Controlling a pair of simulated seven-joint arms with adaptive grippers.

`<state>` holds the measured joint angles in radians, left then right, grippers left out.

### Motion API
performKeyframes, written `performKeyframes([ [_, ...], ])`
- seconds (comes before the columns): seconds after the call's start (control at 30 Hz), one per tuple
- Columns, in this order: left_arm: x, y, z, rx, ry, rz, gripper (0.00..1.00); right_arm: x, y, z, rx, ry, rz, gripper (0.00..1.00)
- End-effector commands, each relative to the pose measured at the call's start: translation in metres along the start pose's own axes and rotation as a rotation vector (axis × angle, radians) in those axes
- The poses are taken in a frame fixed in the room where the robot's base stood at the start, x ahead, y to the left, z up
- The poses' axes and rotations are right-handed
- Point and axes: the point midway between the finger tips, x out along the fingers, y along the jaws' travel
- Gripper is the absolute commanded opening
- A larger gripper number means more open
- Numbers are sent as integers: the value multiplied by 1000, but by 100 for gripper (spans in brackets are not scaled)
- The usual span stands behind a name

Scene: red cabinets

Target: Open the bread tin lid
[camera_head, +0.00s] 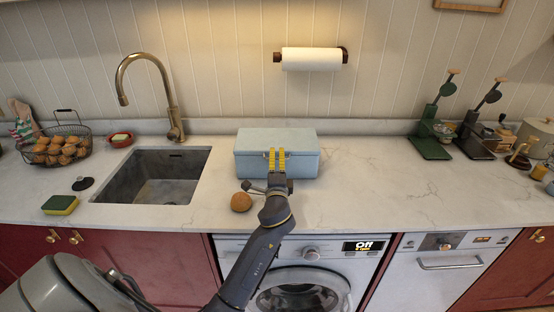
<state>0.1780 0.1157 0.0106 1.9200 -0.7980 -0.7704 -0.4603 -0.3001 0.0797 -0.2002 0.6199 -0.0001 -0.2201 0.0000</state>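The bread tin (305,165) is a pale blue-grey box on the marble counter, to the right of the sink. Its lid (275,138) lies flat on top and looks closed. My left gripper (277,153) is at the middle of the tin's front, with two yellow fingertips pointing up near the lid's front edge. A narrow gap shows between the fingertips. They hide part of the tin's front, and I cannot tell whether they touch it or grip anything. My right gripper is not in view.
A brown round item (241,202) sits just left of my gripper. The sink (153,177) and tall tap (174,110) are to the left. A paper towel roll (311,59) hangs above the tin. The counter right of the tin is clear up to the green stand (430,148).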

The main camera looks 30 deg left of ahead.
Motion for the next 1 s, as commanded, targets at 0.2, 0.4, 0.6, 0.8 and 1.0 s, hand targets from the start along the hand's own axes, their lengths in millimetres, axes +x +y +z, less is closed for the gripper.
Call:
performKeyframes([
  [0.2,0,0,0,0,0,0,31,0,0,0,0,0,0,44],
  [0.4,0,0,0,0,0,0,8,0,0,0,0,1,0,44],
  [0.6,0,0,0,0,0,0,0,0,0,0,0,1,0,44],
  [0.8,0,0,0,0,0,0,0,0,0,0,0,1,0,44],
  [1.0,0,-1,-2,0,2,4,0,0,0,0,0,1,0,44],
])
